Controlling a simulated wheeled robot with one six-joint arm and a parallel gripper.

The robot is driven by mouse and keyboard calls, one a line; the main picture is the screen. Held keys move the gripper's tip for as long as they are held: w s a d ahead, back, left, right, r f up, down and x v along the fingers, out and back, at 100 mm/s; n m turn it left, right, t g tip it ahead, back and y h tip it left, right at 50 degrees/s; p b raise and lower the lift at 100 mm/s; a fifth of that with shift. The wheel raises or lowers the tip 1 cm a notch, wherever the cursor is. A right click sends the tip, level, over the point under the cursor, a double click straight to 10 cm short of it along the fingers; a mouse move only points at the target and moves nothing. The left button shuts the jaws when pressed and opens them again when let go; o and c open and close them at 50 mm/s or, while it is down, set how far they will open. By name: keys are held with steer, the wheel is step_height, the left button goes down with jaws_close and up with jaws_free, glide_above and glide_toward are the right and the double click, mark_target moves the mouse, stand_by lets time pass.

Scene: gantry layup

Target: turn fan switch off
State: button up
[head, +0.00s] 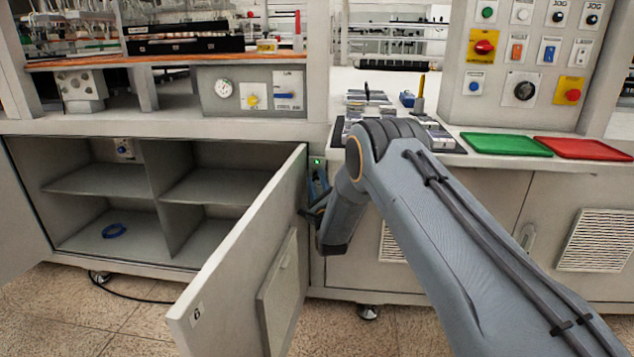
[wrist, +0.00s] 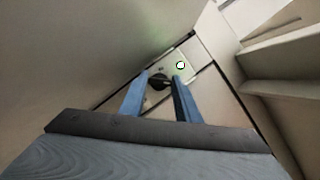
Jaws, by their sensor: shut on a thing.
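The fan switch is a black rotary knob (wrist: 158,82) on a small pale plate (wrist: 186,76) in the wrist view, with a lit green lamp (wrist: 180,65) beside it. My gripper (wrist: 159,80) has its two blue fingers on either side of the knob and is shut on it. The plate's lettering is too small to read. In the head view my gripper (head: 316,188) is at the narrow panel between the open door and the right cabinet. The green lamp (head: 317,162) glows just above it. The knob is hidden there behind my fingers.
An open cabinet door (head: 245,265) stands close on the left of my gripper. Above right are a control panel (head: 522,60), a green tray (head: 505,144) and a red tray (head: 583,148).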

steer(key=shift+n, duration=0.3)
steer(key=n+g, duration=0.1)
steer(key=n, duration=0.1)
steer(key=n+y+p, duration=0.1)
steer(key=n, duration=0.2)
steer(key=shift+d+r+g, duration=0.1)
steer(key=shift+r+g, duration=0.1)
steer(key=shift+g, duration=0.2)
steer(key=n+g, duration=0.1)
steer(key=n, duration=0.1)
steer(key=n+g+p, duration=0.1)
steer(key=n, duration=0.2)
steer(key=shift+r, duration=0.2)
steer(key=n+g+h, duration=0.1)
steer(key=n, duration=0.2)
steer(key=shift+p, duration=0.4)
steer(key=shift+n+g+h, duration=0.7)
steer(key=shift+n+h, duration=0.1)
steer(key=shift+n, duration=0.9)
steer(key=o, duration=0.8)
